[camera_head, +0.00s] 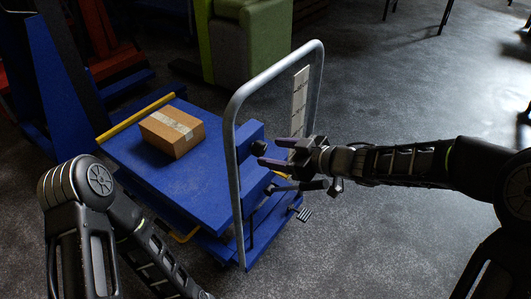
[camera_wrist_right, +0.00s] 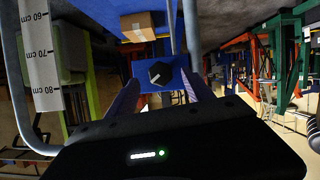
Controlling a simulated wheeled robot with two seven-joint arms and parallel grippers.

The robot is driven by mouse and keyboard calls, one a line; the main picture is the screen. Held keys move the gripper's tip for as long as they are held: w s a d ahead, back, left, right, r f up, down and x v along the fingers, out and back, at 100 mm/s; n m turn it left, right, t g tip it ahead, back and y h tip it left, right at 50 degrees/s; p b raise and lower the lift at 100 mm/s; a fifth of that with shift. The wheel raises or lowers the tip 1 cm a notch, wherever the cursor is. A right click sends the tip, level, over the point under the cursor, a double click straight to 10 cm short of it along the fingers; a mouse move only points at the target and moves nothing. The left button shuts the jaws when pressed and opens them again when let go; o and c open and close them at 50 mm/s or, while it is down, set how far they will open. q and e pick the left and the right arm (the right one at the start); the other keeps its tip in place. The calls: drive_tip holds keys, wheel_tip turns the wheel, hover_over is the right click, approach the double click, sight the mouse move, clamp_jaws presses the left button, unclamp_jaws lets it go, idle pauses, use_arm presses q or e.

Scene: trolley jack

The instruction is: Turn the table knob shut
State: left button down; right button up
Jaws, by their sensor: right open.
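The table knob (camera_head: 259,148) is a small black knob on the blue box (camera_head: 250,133) at the handle end of the blue lift table (camera_head: 205,188). In the right wrist view the knob (camera_wrist_right: 160,73) shows face-on with a pale pointer line, on the blue box (camera_wrist_right: 143,64). My right gripper (camera_head: 280,155) is open and faces the knob from the right. In the wrist view its two fingers stand either side of the knob, apart from it, with nothing between them. My left arm shows at the lower left, but its gripper is out of view.
A grey tubular handle (camera_head: 238,190) arches around the box and close to my right gripper. A white scale strip (camera_head: 299,102) hangs from it. A cardboard box (camera_head: 172,132) lies on the table top. A pedal (camera_head: 304,214) sticks out low down. Floor to the right is clear.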

sight(263, 151)
drive_tip(key=shift+b+x, duration=0.3)
drive_tip(key=shift+x, duration=1.55)
clamp_jaws()
